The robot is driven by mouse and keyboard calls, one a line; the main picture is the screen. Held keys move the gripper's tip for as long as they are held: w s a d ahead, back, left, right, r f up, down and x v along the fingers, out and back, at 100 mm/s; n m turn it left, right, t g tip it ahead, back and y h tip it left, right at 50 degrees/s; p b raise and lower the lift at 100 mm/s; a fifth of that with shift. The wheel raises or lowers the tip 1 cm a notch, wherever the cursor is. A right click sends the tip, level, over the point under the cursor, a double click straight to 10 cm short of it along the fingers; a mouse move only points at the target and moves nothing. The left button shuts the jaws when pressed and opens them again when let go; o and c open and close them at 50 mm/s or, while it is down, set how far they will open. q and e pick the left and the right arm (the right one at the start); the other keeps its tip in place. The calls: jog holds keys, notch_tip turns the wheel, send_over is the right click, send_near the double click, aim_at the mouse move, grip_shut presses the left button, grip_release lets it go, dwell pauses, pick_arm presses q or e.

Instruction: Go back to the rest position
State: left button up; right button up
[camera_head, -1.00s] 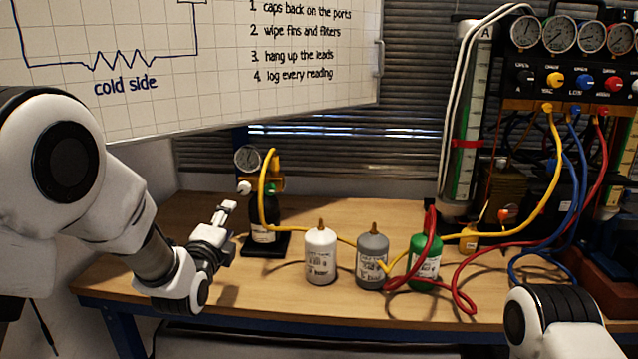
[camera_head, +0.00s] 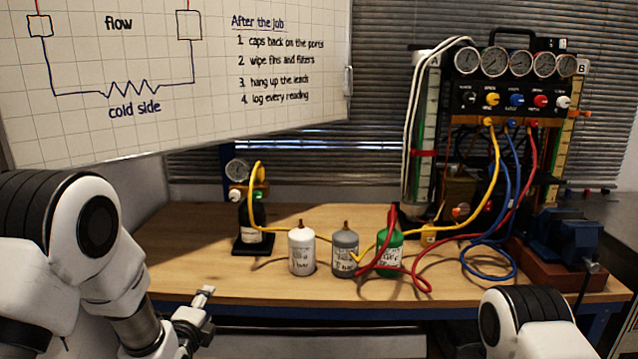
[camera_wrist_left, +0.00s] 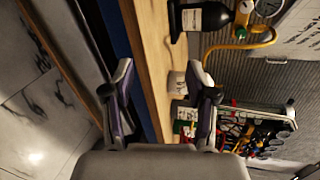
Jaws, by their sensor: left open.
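My left gripper (camera_head: 205,308) is open and empty in the head view, low in front of the workbench's front edge. In the left wrist view its two fingers (camera_wrist_left: 160,85) stand apart with nothing between them, and the bench edge and floor show beyond. My right gripper is not in view; only a white and black part of my right arm shows at the lower right of the head view.
The wooden workbench (camera_head: 185,284) carries a black bottle with gauge (camera_head: 251,215), white (camera_head: 301,252), grey (camera_head: 345,255) and green (camera_head: 389,252) canisters, and a gauge manifold (camera_head: 515,85) with coloured hoses. A blue vise (camera_head: 565,238) stands right. A whiteboard (camera_head: 180,60) hangs upper left.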

pick_arm(q)
jog(key=s+a+f+n+g+p, duration=0.1)
jog(key=s+f+n+g+p, duration=0.6)
jog(key=s+f, duration=1.3)
jog(key=s+f+n+g, duration=0.1)
jog(key=s+n+g, duration=0.6)
jog(key=s+n, duration=0.6)
jog(key=s, duration=0.8)
jog(key=shift+g, duration=0.4)
